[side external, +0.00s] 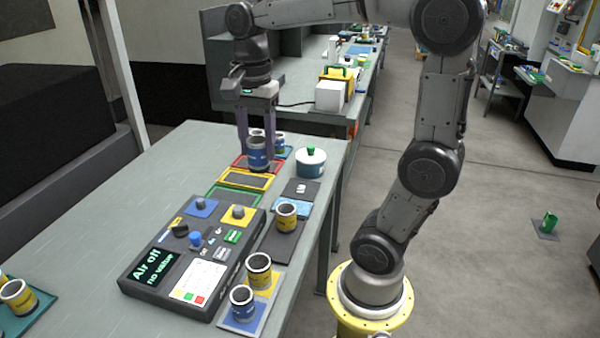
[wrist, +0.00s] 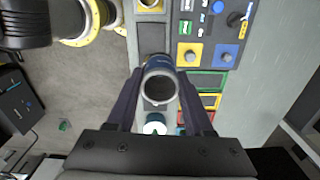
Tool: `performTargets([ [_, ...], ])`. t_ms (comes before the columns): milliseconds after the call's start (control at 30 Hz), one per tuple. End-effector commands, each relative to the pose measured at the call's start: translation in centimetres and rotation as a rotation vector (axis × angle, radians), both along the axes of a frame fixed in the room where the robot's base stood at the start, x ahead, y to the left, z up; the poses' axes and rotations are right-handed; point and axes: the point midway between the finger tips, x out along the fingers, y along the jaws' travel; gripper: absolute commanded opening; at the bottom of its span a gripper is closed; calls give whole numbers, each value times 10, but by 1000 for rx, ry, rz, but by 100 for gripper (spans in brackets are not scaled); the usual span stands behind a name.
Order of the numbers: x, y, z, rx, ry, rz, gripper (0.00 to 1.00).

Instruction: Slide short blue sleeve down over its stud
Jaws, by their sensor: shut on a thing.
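My gripper (side external: 256,143) points down and is shut on a blue sleeve (side external: 257,153) with a grey rim. In the side view the sleeve is in front of the red frame; its height above the table is hard to judge. In the wrist view the sleeve (wrist: 160,86) is between my fingers, its open end facing the camera. On the console, a grey stud stands on a blue plate (side external: 202,212) and another on a yellow plate (side external: 240,220). Both studs are bare and apart from the sleeve; they also show in the wrist view (wrist: 227,57).
The console (side external: 150,285) reads "Air off". Blue and yellow sleeves stand on the front plates, including a blue one (side external: 242,302) and a yellow one (side external: 259,270); another yellow one (side external: 287,217) stands behind. A white-topped pot (side external: 311,164) is to the right.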

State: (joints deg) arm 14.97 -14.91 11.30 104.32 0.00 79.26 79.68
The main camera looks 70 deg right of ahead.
Motion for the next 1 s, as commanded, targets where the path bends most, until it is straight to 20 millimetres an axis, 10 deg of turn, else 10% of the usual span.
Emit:
performTargets([
  [500,167,-36,-42,1,4,10,0],
  [1000,189,-38,-101,0,-1,17,0],
])
